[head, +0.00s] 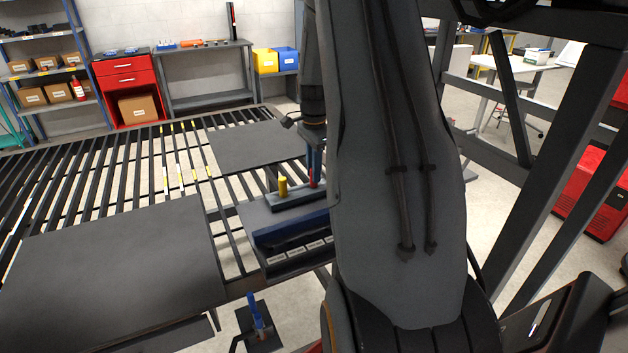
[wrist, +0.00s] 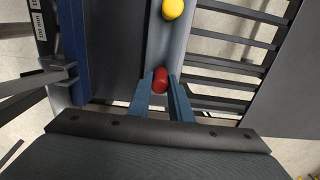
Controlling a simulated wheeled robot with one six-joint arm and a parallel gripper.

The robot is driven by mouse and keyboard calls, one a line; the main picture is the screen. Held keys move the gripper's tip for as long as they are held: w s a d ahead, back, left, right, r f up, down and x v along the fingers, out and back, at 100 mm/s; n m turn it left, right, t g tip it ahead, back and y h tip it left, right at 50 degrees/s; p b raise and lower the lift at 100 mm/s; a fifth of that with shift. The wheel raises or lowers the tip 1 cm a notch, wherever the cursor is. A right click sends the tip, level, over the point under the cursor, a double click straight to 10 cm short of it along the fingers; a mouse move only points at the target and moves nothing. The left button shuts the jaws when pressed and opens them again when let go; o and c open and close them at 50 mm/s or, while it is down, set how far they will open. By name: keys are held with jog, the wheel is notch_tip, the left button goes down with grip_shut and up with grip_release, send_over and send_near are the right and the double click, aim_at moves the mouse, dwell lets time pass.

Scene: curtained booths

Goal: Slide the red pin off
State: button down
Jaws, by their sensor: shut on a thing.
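The red pin (wrist: 160,80) shows in the wrist view between the two blue fingertips of my gripper (wrist: 161,92), which is shut on it. In the head view the red pin (head: 315,176) stands at the right end of a grey bar, just under my gripper (head: 314,158). A yellow pin (head: 283,187) stands on the same grey bar (head: 298,199), to the left of the red one; it also shows in the wrist view (wrist: 172,9). The lower end of the red pin is partly hidden by my arm and fingers.
A long dark blue block (head: 290,230) lies in front of the bar, beside a row of labelled slots (head: 300,255). Flat dark plates (head: 110,262) lie on the slatted table. Open slats surround the work. A red cabinet (head: 127,85) and shelves stand at the back wall.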

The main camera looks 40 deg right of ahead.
jog(key=shift+r+p, duration=1.55)
jog(key=shift+r, duration=1.3)
